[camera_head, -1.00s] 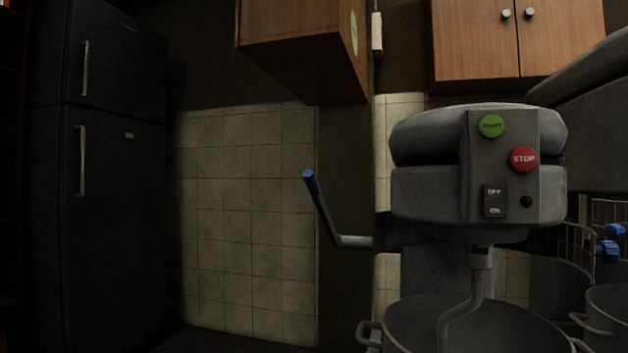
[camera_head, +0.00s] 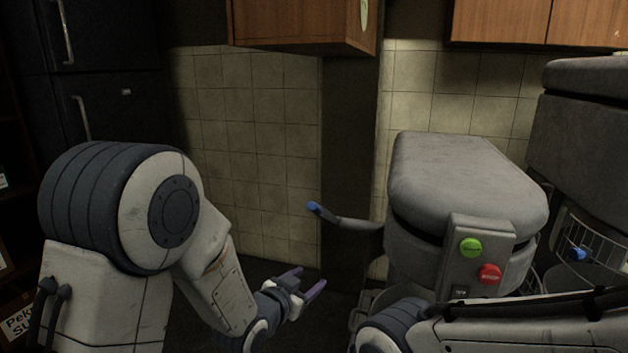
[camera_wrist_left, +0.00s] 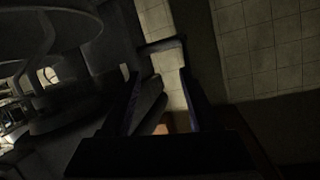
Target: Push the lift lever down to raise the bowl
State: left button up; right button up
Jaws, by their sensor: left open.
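The lift lever (camera_head: 350,221) sticks out left from the grey mixer (camera_head: 470,185) in the head view. Its blue tip (camera_head: 314,208) points left and slightly up. My left gripper (camera_head: 306,284) is open and empty, below the lever's tip in the picture and apart from it. In the left wrist view its two dark fingers (camera_wrist_left: 160,78) stand apart. A dark bent bar (camera_wrist_left: 160,46) shows beyond them; I cannot tell whether it is the lever. The bowl is mostly hidden in the head view. My right arm crosses at lower right; its gripper is out of view.
The mixer has a green button (camera_head: 470,246) and a red stop button (camera_head: 489,274). A second mixer (camera_head: 590,130) stands to its right. A wooden cabinet (camera_head: 300,25) hangs above, and a dark fridge (camera_head: 110,110) stands at left. The space left of the lever is open.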

aim_at(314, 208)
pick_arm(q)
notch_tip(314, 208, up, 12)
jog(key=w+a+f+t+h+p, duration=0.1)
jog(key=w+a+t+p, duration=0.15)
jog(key=p, duration=0.45)
jog(key=shift+t+h, duration=0.3)
jog(key=shift+t, duration=0.05)
jog(key=x, duration=0.3)
jog(key=p+x, duration=0.1)
jog(key=x, duration=0.2)
jog(key=p+x, duration=0.1)
jog(key=x, duration=0.3)
jog(key=shift+w+a+r, duration=0.15)
jog(key=shift+r, duration=0.1)
pick_arm(e)
notch_tip(314, 208, up, 12)
jog(key=shift+f, duration=0.2)
pick_arm(q)
grip_shut()
